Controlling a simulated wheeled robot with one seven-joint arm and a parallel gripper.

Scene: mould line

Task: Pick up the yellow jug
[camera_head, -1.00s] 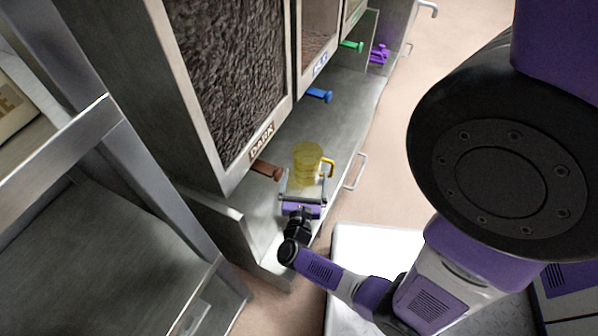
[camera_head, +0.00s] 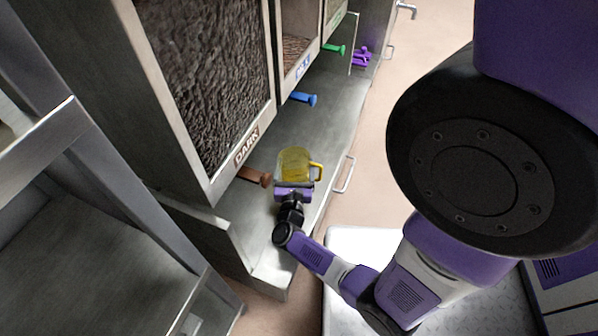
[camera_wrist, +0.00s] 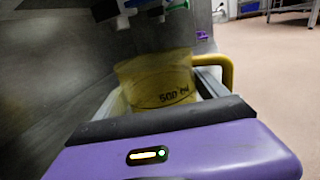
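The yellow jug (camera_head: 294,162) is translucent and stands upright on the grey ledge below the dispenser marked DARK, its handle to the right. In the wrist view the jug (camera_wrist: 158,82) is straight ahead, with a "500 ml" mark facing me and its yellow handle on the right. My gripper (camera_head: 294,184) is at the jug's near side, level with its lower part. In the wrist view my gripper (camera_wrist: 160,88) has a finger on either side of the jug, and the fingers look spread. Contact with the jug's walls is hard to tell.
A brown lever (camera_head: 256,176) sticks out just left of the jug. A blue lever (camera_head: 303,99), a green lever (camera_head: 334,48) and a purple item (camera_head: 361,57) lie farther along the ledge (camera_head: 318,130). A metal handle (camera_head: 345,174) is on the ledge's front. A metal rack (camera_head: 110,180) stands at left.

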